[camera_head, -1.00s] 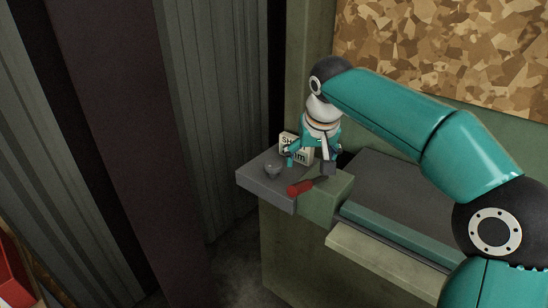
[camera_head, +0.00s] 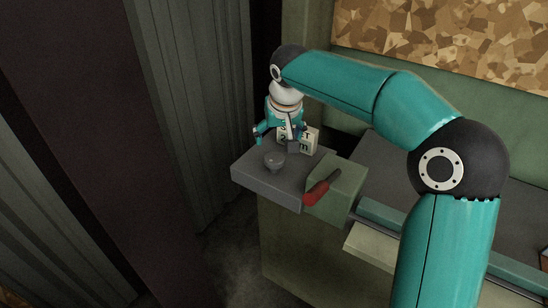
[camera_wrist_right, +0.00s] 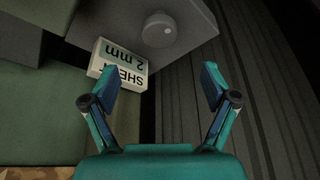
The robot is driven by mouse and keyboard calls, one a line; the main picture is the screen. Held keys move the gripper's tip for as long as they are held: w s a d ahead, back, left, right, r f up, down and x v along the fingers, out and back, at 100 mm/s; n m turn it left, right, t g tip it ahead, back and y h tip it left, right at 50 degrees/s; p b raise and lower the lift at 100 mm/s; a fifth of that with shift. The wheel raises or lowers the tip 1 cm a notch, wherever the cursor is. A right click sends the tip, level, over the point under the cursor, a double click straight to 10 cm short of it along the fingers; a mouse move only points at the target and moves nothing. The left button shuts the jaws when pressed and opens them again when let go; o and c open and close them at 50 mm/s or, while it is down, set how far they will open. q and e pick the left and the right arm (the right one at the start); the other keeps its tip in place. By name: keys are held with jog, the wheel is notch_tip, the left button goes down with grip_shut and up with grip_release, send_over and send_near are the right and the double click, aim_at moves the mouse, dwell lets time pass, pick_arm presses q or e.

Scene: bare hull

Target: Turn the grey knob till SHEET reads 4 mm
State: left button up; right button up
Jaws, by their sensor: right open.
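The grey knob (camera_head: 274,160) stands on top of a dark grey block at the end of the bench. It also shows in the right wrist view (camera_wrist_right: 159,30), at the top, with a small pale mark on its face. The white sign (camera_head: 311,140) is partly covered by my right gripper; in the right wrist view the sign (camera_wrist_right: 118,64) appears upside down and reads SHEET 2 mm. My right gripper (camera_head: 276,139) is open and empty, behind and above the knob, not touching it. Its two spread fingers (camera_wrist_right: 160,86) show in the right wrist view. My left gripper is not in view.
A dark post and corrugated wall (camera_head: 185,100) stand left. A mottled brown board (camera_head: 450,45) is at the back right.

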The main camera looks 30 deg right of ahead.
aim_at(275, 158)
jog(key=x, duration=1.1)
jog(key=shift+f+p, duration=0.3)
jog(key=shift+p, duration=0.1)
jog(key=shift+c, duration=0.3)
